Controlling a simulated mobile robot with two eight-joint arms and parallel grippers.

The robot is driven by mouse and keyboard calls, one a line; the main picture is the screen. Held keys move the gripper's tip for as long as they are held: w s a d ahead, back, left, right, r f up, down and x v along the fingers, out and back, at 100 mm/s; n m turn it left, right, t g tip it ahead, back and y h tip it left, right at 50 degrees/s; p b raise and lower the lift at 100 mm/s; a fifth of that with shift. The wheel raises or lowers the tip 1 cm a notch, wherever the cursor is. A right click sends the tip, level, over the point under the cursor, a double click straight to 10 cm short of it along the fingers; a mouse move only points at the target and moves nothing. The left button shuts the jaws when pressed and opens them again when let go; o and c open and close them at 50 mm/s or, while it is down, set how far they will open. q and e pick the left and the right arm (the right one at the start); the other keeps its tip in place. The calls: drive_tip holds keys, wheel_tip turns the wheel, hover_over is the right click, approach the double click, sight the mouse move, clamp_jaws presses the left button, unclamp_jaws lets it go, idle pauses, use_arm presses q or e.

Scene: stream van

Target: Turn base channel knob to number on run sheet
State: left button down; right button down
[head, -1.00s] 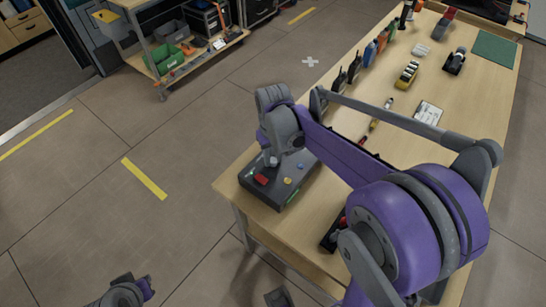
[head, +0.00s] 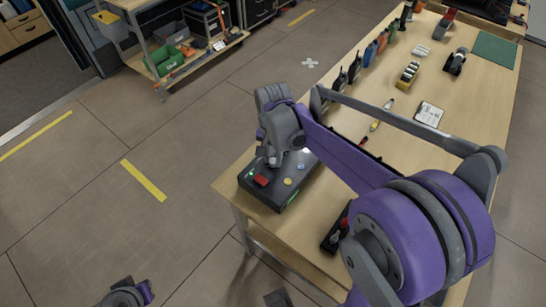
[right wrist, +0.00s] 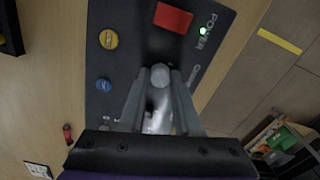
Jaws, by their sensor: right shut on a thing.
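The base (head: 262,195) is a dark box at the near left corner of the wooden table. In the right wrist view its panel (right wrist: 125,25) shows a red switch, a yellow button, a blue button, a lit green POWER light and a partly covered label. My right gripper (head: 273,158) is over the base and shut on the round grey channel knob (right wrist: 160,76). The knob's pointer and numbers cannot be made out. A white printed card (head: 429,114), possibly the run sheet, lies on the table; its text is unreadable. My left gripper (head: 125,293) is at the bottom left, away from the table.
A black device with a red part (head: 336,232) lies at the table's near edge. Radios (head: 354,68), a yellow-and-black item (head: 407,75) and small tools stand farther back. A trolley (head: 185,70) is at the back left. The floor left of the table is clear.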

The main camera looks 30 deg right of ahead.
sight(273, 161)
drive_tip(key=shift+m, duration=0.6)
drive_tip(key=c, duration=0.6)
unclamp_jaws()
drive_tip(key=shift+r, duration=0.1)
wheel_tip(273, 161, up, 11)
drive_tip(key=shift+p, duration=0.4)
drive_tip(key=shift+f, duration=0.2)
